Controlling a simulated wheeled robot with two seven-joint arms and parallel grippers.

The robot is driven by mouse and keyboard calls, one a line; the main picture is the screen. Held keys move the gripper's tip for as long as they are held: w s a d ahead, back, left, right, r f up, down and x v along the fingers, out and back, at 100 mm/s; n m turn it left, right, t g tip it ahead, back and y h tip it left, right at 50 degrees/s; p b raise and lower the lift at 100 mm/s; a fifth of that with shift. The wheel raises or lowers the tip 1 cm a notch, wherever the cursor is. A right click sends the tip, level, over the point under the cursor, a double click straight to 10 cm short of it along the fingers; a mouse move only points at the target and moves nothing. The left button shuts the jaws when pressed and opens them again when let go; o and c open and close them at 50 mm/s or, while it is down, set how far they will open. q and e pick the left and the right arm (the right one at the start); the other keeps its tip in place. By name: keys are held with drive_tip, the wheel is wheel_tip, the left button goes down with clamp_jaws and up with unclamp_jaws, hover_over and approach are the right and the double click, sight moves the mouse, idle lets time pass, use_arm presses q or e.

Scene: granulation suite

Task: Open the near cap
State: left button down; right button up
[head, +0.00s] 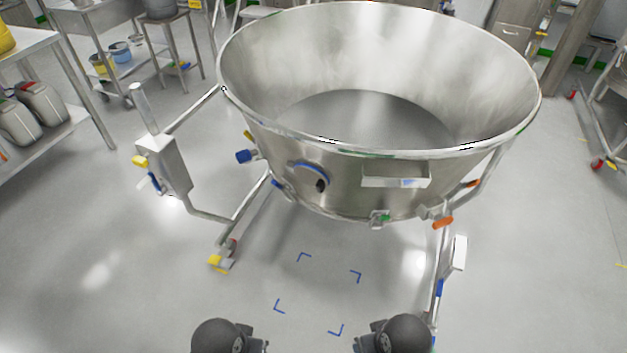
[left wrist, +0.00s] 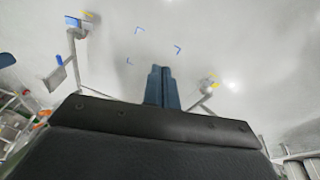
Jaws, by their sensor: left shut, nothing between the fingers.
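A large open steel bowl (head: 345,150) stands on a wheeled tubular frame in the middle of the head view. On its near wall is a round cap-like port (head: 311,178) with a blue upper edge and a dark handle; it looks closed against the wall. I cannot tell for certain that this is the near cap. My left gripper (left wrist: 158,87) shows in the left wrist view, its two blue-grey fingers together and empty, over the floor and apart from the bowl. In the head view only dark rounded parts of my arms show at the bottom edge; my right gripper is out of sight.
A post with a grey box (head: 165,165) stands left of the bowl on the frame. A steel ledge (head: 396,176) and orange handle (head: 442,222) stick out at the bowl's right. Blue corner marks (head: 304,257) lie on clear floor before it. Shelves with canisters (head: 42,103) stand left.

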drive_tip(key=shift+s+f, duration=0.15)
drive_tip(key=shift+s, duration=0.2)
